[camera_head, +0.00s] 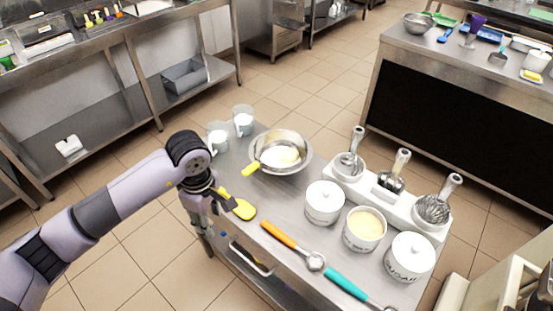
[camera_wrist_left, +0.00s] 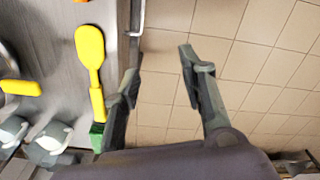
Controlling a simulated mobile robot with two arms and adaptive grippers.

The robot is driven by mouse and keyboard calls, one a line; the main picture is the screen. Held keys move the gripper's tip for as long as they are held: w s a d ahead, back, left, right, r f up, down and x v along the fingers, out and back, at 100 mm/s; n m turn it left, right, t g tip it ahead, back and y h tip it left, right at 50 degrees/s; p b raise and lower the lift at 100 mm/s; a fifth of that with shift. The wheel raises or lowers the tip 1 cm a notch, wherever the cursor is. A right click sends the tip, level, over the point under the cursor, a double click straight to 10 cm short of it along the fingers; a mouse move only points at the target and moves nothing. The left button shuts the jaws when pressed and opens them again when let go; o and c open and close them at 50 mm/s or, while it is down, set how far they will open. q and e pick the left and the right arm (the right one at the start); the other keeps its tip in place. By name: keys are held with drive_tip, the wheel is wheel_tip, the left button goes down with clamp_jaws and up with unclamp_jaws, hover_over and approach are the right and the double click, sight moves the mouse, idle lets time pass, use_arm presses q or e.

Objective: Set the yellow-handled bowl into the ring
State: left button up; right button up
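The steel bowl (camera_head: 293,143) with a yellow handle (camera_head: 251,168) stands upright on the steel table, with something pale inside. Its handle points to the front left. In the left wrist view only a sliver of the bowl (camera_wrist_left: 5,58) and its handle (camera_wrist_left: 20,88) show at the left edge. My left gripper (camera_head: 203,215) is at the table's left edge, in front of the bowl and apart from it. In the left wrist view its fingers (camera_wrist_left: 157,68) are spread and empty, with floor between them. I cannot make out a ring. My right gripper is not in view.
A yellow spatula (camera_head: 242,207) lies close to my left gripper. Two glasses (camera_head: 243,120) stand behind the bowl. White canisters (camera_head: 324,203), a whisk holder (camera_head: 430,220), an orange-handled scoop (camera_head: 280,236) and a teal-handled tool (camera_head: 346,284) crowd the table's right part.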

use_arm(q)
drive_tip(key=shift+c, duration=0.4)
drive_tip(key=shift+f, duration=0.1)
drive_tip(key=shift+c, duration=0.6)
drive_tip(key=s+d+f+n+g+h+b, duration=0.1)
drive_tip(key=s+d+f+n+h+b, duration=0.1)
drive_tip(key=s+d+f+n+h, duration=0.25)
drive_tip(key=n+t+h+b, duration=0.5)
drive_tip(key=n+t, duration=0.9)
drive_tip(key=n, duration=1.4)
approach(243, 174)
drive_tip(key=shift+m+h, duration=0.25)
drive_tip(key=shift+h, duration=0.4)
drive_tip(key=x, duration=1.2)
drive_tip(key=shift+w+a+f, duration=0.15)
drive_tip(key=shift+w+f, duration=0.05)
drive_tip(key=shift+f, duration=0.2)
